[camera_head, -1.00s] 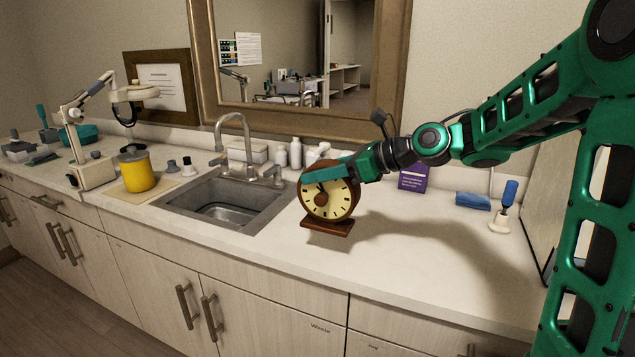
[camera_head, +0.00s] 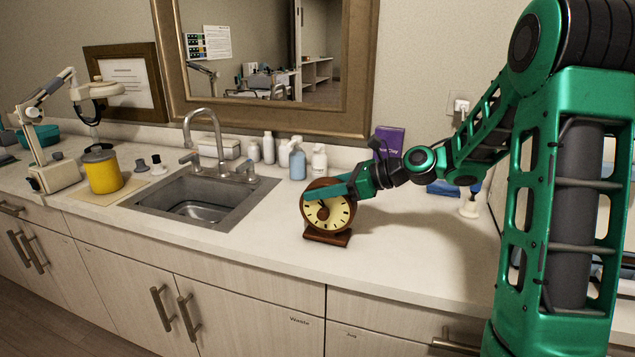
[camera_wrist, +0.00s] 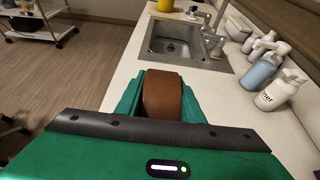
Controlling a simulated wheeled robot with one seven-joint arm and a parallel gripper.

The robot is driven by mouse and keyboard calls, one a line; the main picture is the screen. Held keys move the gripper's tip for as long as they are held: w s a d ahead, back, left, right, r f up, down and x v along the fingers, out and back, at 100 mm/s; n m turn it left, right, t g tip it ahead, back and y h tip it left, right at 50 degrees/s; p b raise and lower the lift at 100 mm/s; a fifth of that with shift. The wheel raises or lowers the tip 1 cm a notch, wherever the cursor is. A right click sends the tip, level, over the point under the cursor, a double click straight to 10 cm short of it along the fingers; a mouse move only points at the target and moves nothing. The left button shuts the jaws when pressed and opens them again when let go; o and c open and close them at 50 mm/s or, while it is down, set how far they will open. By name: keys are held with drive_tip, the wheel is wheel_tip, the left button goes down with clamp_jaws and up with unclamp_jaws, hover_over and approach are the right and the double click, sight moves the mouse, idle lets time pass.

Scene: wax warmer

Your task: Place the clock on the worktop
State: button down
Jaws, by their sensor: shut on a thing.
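The clock (camera_head: 338,214) is a round brown wooden one with a cream dial and a flat brown base. It is upright over the white worktop (camera_head: 390,240), just right of the sink; whether its base touches the surface I cannot tell. My gripper (camera_head: 325,193) is shut on the clock's upper body, with one green finger across the dial. In the wrist view the brown top of the clock (camera_wrist: 162,96) sits between my two green fingers. The clock's far side is hidden.
The sink (camera_head: 200,205) lies left of the clock. Pump bottles (camera_head: 298,162) stand behind, by the wall. A yellow pot (camera_head: 102,172) is left of the sink. A white-based tool (camera_head: 469,207) stands at right. Worktop right of the clock is largely clear.

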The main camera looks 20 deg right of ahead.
drive_tip(key=shift+f, duration=0.15)
drive_tip(key=c, duration=1.2)
unclamp_jaws()
drive_tip(key=shift+f, duration=0.15)
